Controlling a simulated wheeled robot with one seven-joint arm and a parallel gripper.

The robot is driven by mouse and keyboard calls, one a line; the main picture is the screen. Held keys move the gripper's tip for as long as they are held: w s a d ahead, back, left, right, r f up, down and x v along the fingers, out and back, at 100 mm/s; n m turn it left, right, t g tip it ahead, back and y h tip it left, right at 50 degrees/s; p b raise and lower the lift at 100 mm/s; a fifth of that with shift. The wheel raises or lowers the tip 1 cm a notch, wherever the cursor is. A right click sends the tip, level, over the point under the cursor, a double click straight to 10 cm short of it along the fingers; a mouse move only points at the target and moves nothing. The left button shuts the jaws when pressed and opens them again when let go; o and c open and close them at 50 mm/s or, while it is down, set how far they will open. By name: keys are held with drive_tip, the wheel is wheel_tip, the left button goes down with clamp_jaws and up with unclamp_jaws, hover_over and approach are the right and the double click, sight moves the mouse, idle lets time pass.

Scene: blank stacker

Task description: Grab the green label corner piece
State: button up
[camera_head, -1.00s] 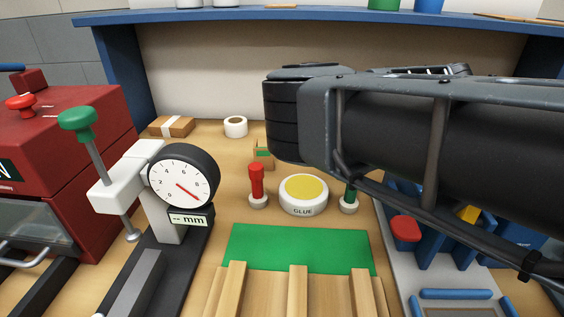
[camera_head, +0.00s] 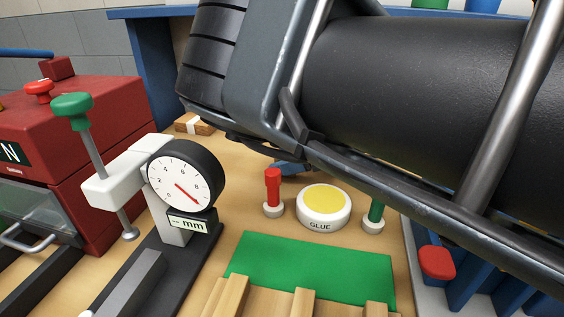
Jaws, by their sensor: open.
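The green label corner piece is hidden in the current head view, behind my large dark arm. A small blue part under the arm, which looks like the end of my gripper (camera_head: 290,168), shows just behind the red-handled stamp (camera_head: 273,190) and the glue pot (camera_head: 324,204). My gripper is open. Its fingertips are mostly covered by the arm, so I cannot tell its exact distance from the corner piece.
A dial gauge (camera_head: 186,182) with a green-knobbed lever stands at left, beside a red machine (camera_head: 60,130). A green-handled stamp (camera_head: 375,214) is right of the glue pot. A green mat (camera_head: 310,267) with wooden strips lies in front. A cardboard box (camera_head: 190,125) sits behind.

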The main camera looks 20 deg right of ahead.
drive_tip(key=shift+w+a+f, duration=0.3)
drive_tip(key=shift+w+a, duration=0.1)
drive_tip(key=shift+a, duration=0.15)
drive_tip(key=shift+c, duration=0.2)
drive_tip(key=c, duration=1)
